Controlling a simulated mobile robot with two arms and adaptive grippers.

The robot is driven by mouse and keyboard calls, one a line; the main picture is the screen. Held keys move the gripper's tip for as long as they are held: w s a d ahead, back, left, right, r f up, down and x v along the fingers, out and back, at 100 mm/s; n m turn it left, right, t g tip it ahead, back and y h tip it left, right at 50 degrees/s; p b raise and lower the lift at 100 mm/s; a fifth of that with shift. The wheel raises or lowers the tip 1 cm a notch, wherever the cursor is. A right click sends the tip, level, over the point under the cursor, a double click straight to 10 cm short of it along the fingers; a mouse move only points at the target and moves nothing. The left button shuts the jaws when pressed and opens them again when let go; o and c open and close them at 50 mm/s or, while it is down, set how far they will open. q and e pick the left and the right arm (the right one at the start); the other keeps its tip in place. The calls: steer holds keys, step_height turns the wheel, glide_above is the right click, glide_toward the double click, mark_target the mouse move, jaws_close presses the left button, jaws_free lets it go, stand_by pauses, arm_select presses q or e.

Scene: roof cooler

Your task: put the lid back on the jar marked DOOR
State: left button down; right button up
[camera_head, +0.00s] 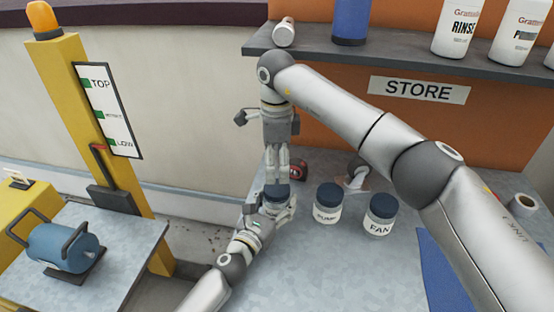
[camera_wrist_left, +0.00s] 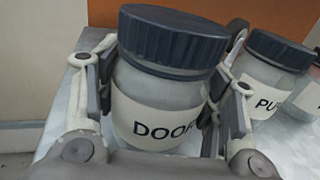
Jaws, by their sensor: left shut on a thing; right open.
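The DOOR jar is clear with a white label (camera_wrist_left: 160,125), and a dark blue ribbed lid (camera_wrist_left: 172,38) sits on its mouth. Whether the lid is fully seated I cannot tell. My left gripper (camera_head: 274,207) is shut around the jar's body, with a finger on each side; its fingers also show in the left wrist view (camera_wrist_left: 165,105). In the head view, the lid (camera_head: 278,190) shows just below my right gripper (camera_head: 277,181), which points down and is open. Whether its fingertips touch the lid I cannot tell.
The PUMP jar (camera_head: 328,203) and FAN jar (camera_head: 380,215), both lidded, stand to the right on the grey counter (camera_head: 320,265). A red and black tape measure (camera_head: 298,170) lies behind. A shelf (camera_head: 365,60) with bottles overhangs the back. A blue mat (camera_head: 440,270) lies at right.

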mark_target(277, 187)
steer(key=n, duration=0.5)
steer(key=shift+r, duration=0.15)
steer(key=n, duration=0.5)
steer(key=shift+d+r+n, duration=0.1)
steer(key=shift+r+n, duration=0.05)
steer(key=shift+n, duration=0.25)
steer(key=shift+f, duration=4.05)
